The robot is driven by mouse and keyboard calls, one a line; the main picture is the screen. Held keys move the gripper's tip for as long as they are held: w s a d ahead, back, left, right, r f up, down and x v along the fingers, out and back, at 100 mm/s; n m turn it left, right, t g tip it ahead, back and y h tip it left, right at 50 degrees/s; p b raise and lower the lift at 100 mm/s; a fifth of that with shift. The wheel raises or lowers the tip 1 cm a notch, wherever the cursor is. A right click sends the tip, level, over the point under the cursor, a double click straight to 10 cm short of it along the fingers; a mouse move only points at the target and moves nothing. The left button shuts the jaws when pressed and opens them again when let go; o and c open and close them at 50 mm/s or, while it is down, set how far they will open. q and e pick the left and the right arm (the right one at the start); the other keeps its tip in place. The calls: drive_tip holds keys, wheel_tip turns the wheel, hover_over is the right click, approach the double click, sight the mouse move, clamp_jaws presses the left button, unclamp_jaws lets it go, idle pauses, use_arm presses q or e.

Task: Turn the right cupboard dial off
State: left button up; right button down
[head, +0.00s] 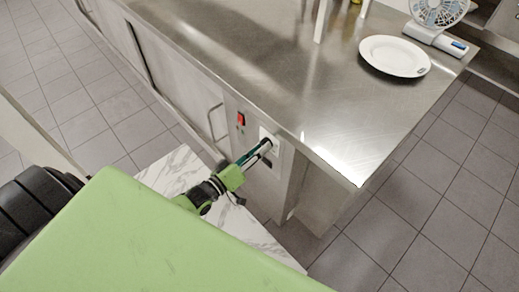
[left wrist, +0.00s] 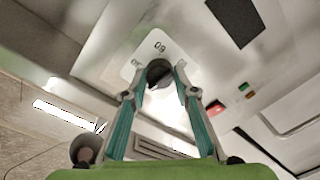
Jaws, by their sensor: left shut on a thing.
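The cupboard dial (left wrist: 159,74) is a dark round knob on a white plate with small markings, seen in the left wrist view. My left gripper (head: 266,144) reaches the panel from the left. Its teal-sided fingers, also in the left wrist view (left wrist: 160,80), are shut on the knob, one on either side. My right gripper is not in view.
A red switch (head: 240,119) sits left of the dial on the panel. A bar handle (head: 213,122) stands out nearby. A marble-look top (head: 180,175) lies below my left gripper. The steel counter (head: 300,90) carries a white plate (head: 394,56) and a small fan (head: 438,15).

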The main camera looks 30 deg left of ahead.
use_arm(q)
drive_tip(key=shift+f+n, duration=0.1)
drive_tip(key=shift+n, duration=0.9)
drive_tip(key=o, duration=1.1)
drive_tip(key=v, duration=1.2)
